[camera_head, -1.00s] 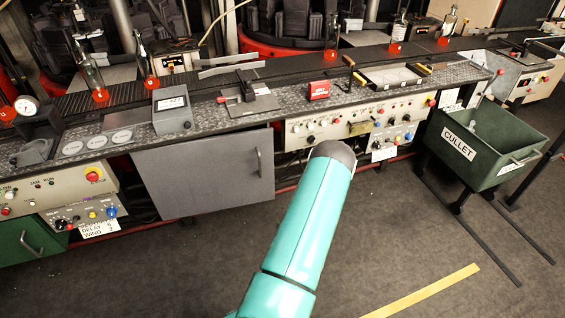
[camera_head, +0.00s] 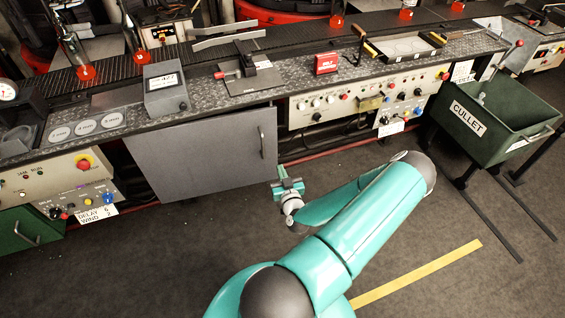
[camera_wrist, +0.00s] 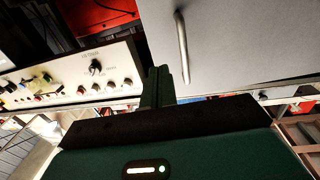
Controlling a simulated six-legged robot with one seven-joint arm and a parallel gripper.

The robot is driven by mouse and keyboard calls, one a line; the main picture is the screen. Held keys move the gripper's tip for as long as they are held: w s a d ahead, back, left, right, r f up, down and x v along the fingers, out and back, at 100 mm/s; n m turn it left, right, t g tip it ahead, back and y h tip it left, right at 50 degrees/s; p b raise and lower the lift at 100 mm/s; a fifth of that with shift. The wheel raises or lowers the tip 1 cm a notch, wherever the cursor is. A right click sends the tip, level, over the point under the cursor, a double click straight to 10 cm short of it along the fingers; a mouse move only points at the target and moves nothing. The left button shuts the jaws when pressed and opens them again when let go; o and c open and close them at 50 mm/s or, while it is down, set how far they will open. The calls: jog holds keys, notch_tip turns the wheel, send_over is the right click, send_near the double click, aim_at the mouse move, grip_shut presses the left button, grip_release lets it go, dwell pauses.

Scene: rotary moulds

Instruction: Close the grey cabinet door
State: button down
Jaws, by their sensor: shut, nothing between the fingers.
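The grey cabinet door (camera_head: 195,158) hangs under the counter at left centre in the head view. It stands ajar, with a dark gap along its top edge and its right edge swung outward. Its handle (camera_head: 262,143) is a vertical bar near that right edge. My gripper (camera_head: 288,182) is just right of and below the door's free edge, shut and empty. In the wrist view the door (camera_wrist: 250,40) fills the upper right, with its handle (camera_wrist: 182,48) close beyond my fingertips (camera_wrist: 160,72). Whether the fingers touch the door I cannot tell.
A control panel (camera_head: 340,104) with knobs lies right of the door under the counter (camera_head: 215,103). A green cullet bin (camera_head: 500,125) stands at the right. A yellow strip (camera_head: 420,272) marks the open floor in front.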

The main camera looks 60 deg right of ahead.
aim_at(271, 142)
jog(key=x, duration=1.2)
jog(key=shift+w, duration=0.1)
